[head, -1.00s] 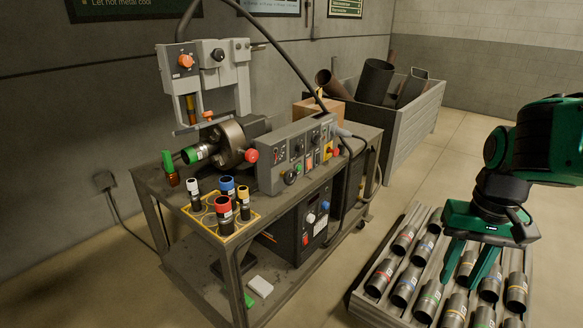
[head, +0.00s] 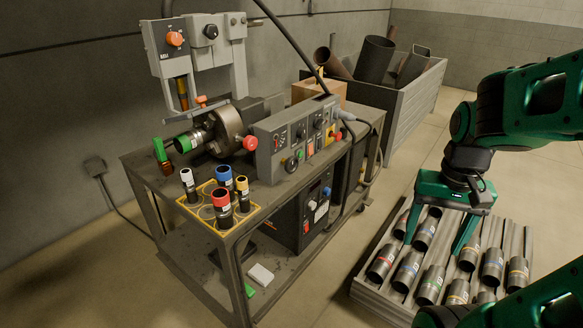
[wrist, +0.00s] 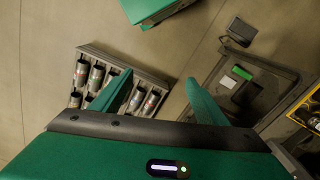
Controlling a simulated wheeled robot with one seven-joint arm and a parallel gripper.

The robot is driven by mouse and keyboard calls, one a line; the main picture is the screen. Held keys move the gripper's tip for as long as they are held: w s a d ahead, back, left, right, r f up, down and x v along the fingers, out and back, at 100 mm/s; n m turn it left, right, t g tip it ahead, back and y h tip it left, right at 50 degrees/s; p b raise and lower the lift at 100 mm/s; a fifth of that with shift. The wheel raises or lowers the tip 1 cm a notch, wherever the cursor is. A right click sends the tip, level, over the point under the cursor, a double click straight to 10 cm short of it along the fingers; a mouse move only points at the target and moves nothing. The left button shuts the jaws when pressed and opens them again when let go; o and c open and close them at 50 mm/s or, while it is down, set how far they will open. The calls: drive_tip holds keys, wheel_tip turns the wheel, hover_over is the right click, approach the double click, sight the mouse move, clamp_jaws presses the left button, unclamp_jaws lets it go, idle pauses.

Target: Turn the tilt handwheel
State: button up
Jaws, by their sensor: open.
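A red round knob (head: 250,142) sticks out beside the chuck. A small dark round wheel (head: 291,164) sits low on the grey control panel (head: 290,135). I cannot tell for sure which of these is the tilt handwheel. My gripper (head: 433,246) is open and empty, fingers pointing down, right of the bench and above the pipe rack. The wrist view shows its two green fingers (wrist: 160,78) apart with nothing between them; the handwheel is not visible there.
A rack of banded pipe pieces (head: 371,290) lies on the floor below my gripper. A yellow tray (head: 189,206) with several capped cylinders stands on the bench's near corner. A grey scrap bin (head: 412,95) stands behind. A black cable arches over the panel. Floor between bench and rack is clear.

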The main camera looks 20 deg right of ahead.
sight(294, 166)
drive_tip(key=w+a+f+m+t+y, duration=0.2)
drive_tip(key=w+a+f+m+y, duration=0.25)
drive_tip(key=w+a+f, duration=0.4)
drive_tip(key=w+a+f+m+t+y, duration=0.2)
drive_tip(key=w+a+f+m+y, duration=0.25)
drive_tip(key=w+f, duration=0.75)
drive_tip(key=w+d+r+m+t+y, duration=0.2)
drive_tip(key=w+r+m+t, duration=0.95)
drive_tip(key=w+m, duration=0.45)
drive_tip(key=shift+n+g, duration=0.35)
drive_tip(key=shift+n, duration=0.15)
drive_tip(key=x, duration=1.1)
drive_tip(key=shift+w+d, duration=0.3)
drive_tip(key=shift+d, duration=0.1)
drive_tip(key=c, duration=1)
